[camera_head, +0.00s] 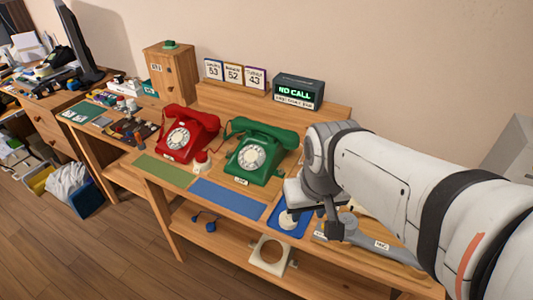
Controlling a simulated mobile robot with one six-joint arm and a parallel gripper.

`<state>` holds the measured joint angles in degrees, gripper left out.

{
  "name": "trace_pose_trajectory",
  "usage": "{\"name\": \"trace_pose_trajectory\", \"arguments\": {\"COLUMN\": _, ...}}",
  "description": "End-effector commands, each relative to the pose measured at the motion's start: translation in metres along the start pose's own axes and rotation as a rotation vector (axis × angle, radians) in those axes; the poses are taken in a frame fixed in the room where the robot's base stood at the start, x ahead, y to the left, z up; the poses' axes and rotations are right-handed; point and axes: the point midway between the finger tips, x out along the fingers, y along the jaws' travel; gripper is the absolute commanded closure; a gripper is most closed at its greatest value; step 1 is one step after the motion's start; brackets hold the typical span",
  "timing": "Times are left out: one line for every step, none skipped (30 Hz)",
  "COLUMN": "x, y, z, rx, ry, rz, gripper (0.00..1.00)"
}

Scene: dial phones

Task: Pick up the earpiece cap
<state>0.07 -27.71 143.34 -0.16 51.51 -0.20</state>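My arm comes in from the right, and my gripper (331,228) points down over the right part of the phone desk. Its dark finger parts show, but the gap between them is hidden, so I cannot tell whether it is open or shut. A small pale round piece (289,220) lies on a blue square tray (276,219) just left of the gripper; it may be the earpiece cap, but it is too small to be sure. A small red and white round piece (201,162) sits between the red phone (190,133) and the green phone (256,152).
A green mat (163,169) and a blue mat (228,199) lie clear along the desk's front edge. A grey labelled item (381,245) lies right of the gripper. A "NO CALL" display (298,91) stands behind. A cream square frame (268,262) rests on the lower shelf.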

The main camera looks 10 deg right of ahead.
Motion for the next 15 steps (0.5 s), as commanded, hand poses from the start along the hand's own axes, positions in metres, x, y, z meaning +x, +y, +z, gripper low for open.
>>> {"name": "trace_pose_trajectory", "arguments": {"x": 0.000, "y": 0.000, "z": 0.000, "rx": 0.000, "ry": -0.001, "rz": 0.000, "gripper": 0.59}}
{"name": "trace_pose_trajectory", "arguments": {"x": 0.001, "y": 0.000, "z": -0.001, "rx": 0.000, "ry": -0.003, "rz": 0.000, "gripper": 0.56}}
{"name": "trace_pose_trajectory", "arguments": {"x": 0.003, "y": 0.000, "z": -0.003, "rx": -0.001, "ry": -0.007, "rz": 0.000, "gripper": 0.53}}
{"name": "trace_pose_trajectory", "arguments": {"x": 0.004, "y": 0.000, "z": -0.005, "rx": -0.001, "ry": -0.011, "rz": 0.000, "gripper": 0.51}}
{"name": "trace_pose_trajectory", "arguments": {"x": 0.006, "y": 0.000, "z": -0.008, "rx": -0.002, "ry": -0.016, "rz": 0.000, "gripper": 0.48}}
{"name": "trace_pose_trajectory", "arguments": {"x": 0.010, "y": 0.001, "z": -0.013, "rx": 0.000, "ry": -0.026, "rz": 0.000, "gripper": 0.45}}
{"name": "trace_pose_trajectory", "arguments": {"x": 0.015, "y": 0.003, "z": -0.018, "rx": 0.004, "ry": -0.034, "rz": 0.001, "gripper": 0.42}}
{"name": "trace_pose_trajectory", "arguments": {"x": 0.019, "y": 0.003, "z": -0.024, "rx": 0.003, "ry": -0.044, "rz": 0.001, "gripper": 0.40}}
{"name": "trace_pose_trajectory", "arguments": {"x": 0.027, "y": 0.003, "z": -0.032, "rx": 0.000, "ry": -0.059, "rz": 0.001, "gripper": 0.37}}
{"name": "trace_pose_trajectory", "arguments": {"x": 0.034, "y": 0.003, "z": -0.038, "rx": -0.002, "ry": -0.070, "rz": 0.000, "gripper": 0.34}}
{"name": "trace_pose_trajectory", "arguments": {"x": 0.041, "y": 0.003, "z": -0.045, "rx": -0.004, "ry": -0.082, "rz": 0.000, "gripper": 0.32}}
{"name": "trace_pose_trajectory", "arguments": {"x": 0.051, "y": 0.003, "z": -0.054, "rx": -0.008, "ry": -0.099, "rz": -0.001, "gripper": 0.28}}
{"name": "trace_pose_trajectory", "arguments": {"x": 0.060, "y": 0.003, "z": -0.061, "rx": -0.010, "ry": -0.110, "rz": -0.001, "gripper": 0.26}}
{"name": "trace_pose_trajectory", "arguments": {"x": 0.069, "y": 0.003, "z": -0.067, "rx": -0.013, "ry": -0.123, "rz": -0.002, "gripper": 0.25}}
{"name": "trace_pose_trajectory", "arguments": {"x": 0.080, "y": 0.003, "z": -0.075, "rx": -0.016, "ry": -0.136, "rz": -0.002, "gripper": 0.25}}
